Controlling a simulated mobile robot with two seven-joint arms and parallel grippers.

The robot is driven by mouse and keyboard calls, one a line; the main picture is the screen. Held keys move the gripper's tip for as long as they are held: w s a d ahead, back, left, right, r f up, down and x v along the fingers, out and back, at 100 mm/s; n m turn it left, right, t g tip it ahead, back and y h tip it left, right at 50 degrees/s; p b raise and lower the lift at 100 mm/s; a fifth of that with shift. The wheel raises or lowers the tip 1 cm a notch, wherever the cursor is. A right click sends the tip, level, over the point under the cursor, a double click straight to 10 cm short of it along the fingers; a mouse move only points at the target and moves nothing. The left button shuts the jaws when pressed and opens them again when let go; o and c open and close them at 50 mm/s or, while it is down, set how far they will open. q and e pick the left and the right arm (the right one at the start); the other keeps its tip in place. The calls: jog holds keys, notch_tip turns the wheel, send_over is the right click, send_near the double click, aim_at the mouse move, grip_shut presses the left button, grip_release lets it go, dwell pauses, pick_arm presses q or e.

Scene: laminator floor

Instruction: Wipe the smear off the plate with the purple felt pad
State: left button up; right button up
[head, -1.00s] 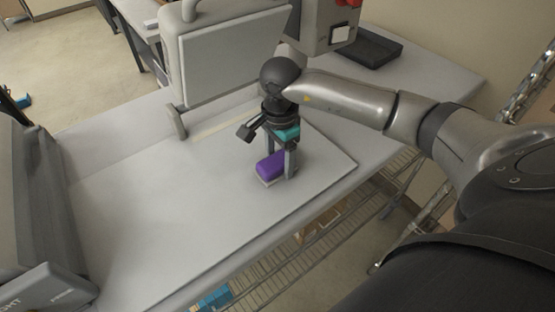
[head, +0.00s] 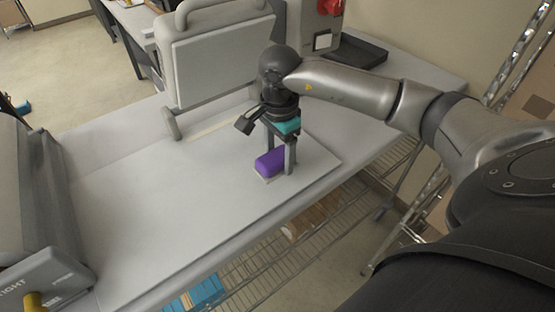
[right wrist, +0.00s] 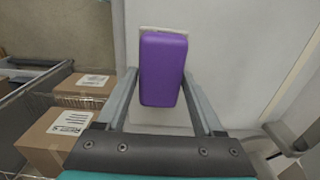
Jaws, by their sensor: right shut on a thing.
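The purple felt pad (head: 268,163) has a purple top and a pale underside. My right gripper (head: 279,166) points down and is shut on it, with a finger on each side. The pad also shows between the fingers in the right wrist view (right wrist: 163,70). It is low over the right part of the pale grey plate (head: 150,215), and I cannot tell if it touches. I cannot make out a clear smear on the plate; the pad and gripper hide part of it. My left gripper is not in view.
A grey machine with a raised panel (head: 222,62) stands behind the plate. A dark tray (head: 358,50) lies at the back right. Another grey machine (head: 32,215) borders the left. A wire shelf (head: 290,245) with boxes runs below the table's front edge. The plate's left and middle are clear.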

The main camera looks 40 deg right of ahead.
jog(key=shift+r+p, duration=0.8)
jog(key=shift+r, duration=0.95)
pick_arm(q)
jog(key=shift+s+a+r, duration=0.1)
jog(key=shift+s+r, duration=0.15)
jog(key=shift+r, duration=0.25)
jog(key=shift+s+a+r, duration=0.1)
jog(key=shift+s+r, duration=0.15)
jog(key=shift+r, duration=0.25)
